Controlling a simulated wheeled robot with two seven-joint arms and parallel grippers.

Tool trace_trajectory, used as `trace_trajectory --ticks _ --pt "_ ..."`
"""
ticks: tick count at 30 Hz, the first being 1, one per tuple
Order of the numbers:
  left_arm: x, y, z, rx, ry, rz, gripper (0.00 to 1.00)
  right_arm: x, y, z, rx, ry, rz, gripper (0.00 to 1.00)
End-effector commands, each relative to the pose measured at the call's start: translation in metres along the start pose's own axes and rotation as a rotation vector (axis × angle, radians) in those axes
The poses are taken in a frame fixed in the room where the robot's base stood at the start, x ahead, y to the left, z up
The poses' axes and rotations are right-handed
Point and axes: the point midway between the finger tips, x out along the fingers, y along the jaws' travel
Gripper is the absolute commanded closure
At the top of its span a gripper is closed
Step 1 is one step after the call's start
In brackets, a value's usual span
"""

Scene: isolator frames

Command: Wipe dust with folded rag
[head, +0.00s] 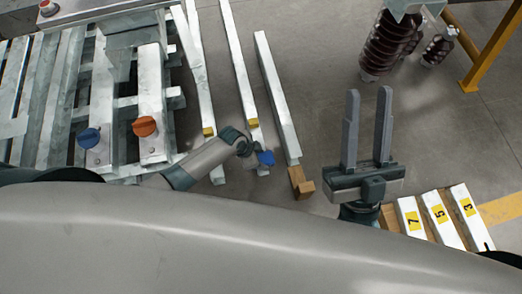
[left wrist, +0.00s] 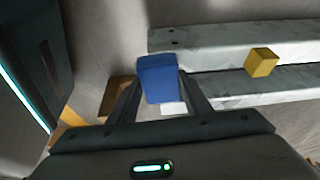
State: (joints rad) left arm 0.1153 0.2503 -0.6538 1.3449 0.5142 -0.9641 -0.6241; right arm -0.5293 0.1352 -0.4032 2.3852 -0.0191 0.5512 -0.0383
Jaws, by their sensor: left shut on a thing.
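The blue folded rag (head: 266,158) is at the tip of my left gripper (head: 259,154), over the near end of a long pale bar. In the left wrist view the rag (left wrist: 158,78) sits between the two fingers of my left gripper (left wrist: 160,88), which is shut on it. Whether the rag touches the bar I cannot tell. My right gripper (head: 367,92) is open and empty, fingers pointing up the picture, above the floor. I cannot make out dust on any surface.
Long pale bars (head: 275,85) lie side by side, some with yellow blocks (head: 209,132). A wooden block (head: 301,184) is at one end. Left are units with an orange knob (head: 144,126) and blue knob (head: 89,138). Brown insulators (head: 388,45) and numbered plates (head: 436,214) are right.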

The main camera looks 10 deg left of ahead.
Motion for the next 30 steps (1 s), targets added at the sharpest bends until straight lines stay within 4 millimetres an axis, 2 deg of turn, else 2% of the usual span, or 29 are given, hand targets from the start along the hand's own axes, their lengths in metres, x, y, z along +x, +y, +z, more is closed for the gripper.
trace_trajectory --ticks 8,9,20,30 --pt "-0.011 0.0 -0.006 -0.003 0.001 -0.002 0.76 -0.015 -0.012 0.017 0.026 -0.146 0.0 0.69" --pt "-0.012 0.0 -0.006 -0.003 0.001 -0.002 0.76 -0.02 -0.013 0.024 0.031 -0.185 -0.003 0.69" --pt "-0.021 0.0 -0.01 -0.006 0.001 -0.003 0.76 -0.029 -0.011 0.055 0.037 -0.365 0.008 0.69" --pt "-0.03 0.0 -0.014 -0.008 0.001 -0.004 0.76 -0.045 -0.011 0.081 0.048 -0.536 0.015 0.69"
